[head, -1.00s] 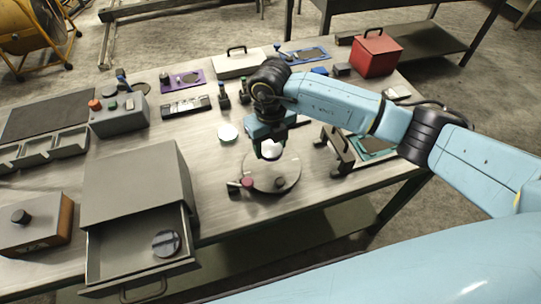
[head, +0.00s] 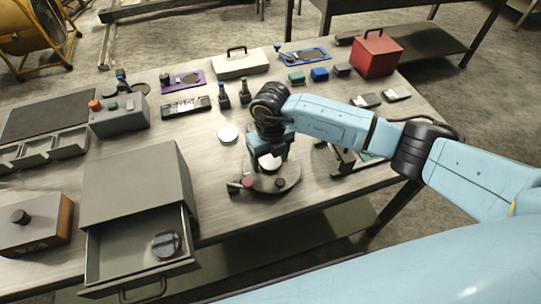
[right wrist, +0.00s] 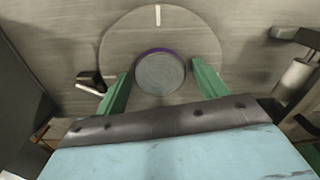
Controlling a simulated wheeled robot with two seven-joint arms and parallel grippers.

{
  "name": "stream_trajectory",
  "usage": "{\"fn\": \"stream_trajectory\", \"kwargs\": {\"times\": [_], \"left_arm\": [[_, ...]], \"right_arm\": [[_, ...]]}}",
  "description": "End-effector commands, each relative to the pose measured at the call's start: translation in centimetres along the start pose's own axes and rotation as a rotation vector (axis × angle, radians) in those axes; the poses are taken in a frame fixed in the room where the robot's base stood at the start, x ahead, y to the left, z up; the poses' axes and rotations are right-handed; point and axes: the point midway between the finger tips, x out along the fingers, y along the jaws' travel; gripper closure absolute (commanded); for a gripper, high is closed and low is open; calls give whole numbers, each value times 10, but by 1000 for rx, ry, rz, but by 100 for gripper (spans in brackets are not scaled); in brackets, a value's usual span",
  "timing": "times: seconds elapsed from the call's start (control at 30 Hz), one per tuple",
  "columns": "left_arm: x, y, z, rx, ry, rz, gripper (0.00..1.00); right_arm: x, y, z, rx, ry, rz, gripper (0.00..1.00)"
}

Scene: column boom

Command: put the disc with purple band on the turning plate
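The disc with the purple band (right wrist: 160,72) lies flat between the two green fingers of my right gripper (right wrist: 163,72). In the right wrist view a small gap shows between the disc and the right finger. Both are over the round turning plate (right wrist: 122,38), which has a white mark near its far edge. In the head view the pale disc top (head: 270,163) shows below my right gripper (head: 268,155), above or on the plate (head: 290,178); exact contact is hard to see. The disc sits a little nearer the gripper than the plate's middle. My left gripper is out of view.
Another pale disc (head: 228,133) lies on the table. An open drawer (head: 115,262) holds a dark round knob-like piece (head: 165,244).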

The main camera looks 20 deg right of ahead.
Motion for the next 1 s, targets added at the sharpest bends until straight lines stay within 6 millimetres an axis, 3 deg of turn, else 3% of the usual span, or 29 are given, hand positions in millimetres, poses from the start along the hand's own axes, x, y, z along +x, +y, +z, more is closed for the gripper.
{"fn": "stream_trajectory", "kwargs": {"times": [0.3, 0.43, 0.8, 1.0], "left_arm": [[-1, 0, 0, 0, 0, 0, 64], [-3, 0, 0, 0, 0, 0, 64], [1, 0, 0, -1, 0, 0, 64], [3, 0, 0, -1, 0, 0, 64]], "right_arm": [[-1, 0, 0, 0, 0, 0, 25], [-10, 0, 1, -1, -3, 0, 25], [-86, 0, 1, -1, -5, 0, 25], [-115, 0, 1, 0, -2, 0, 25]]}}
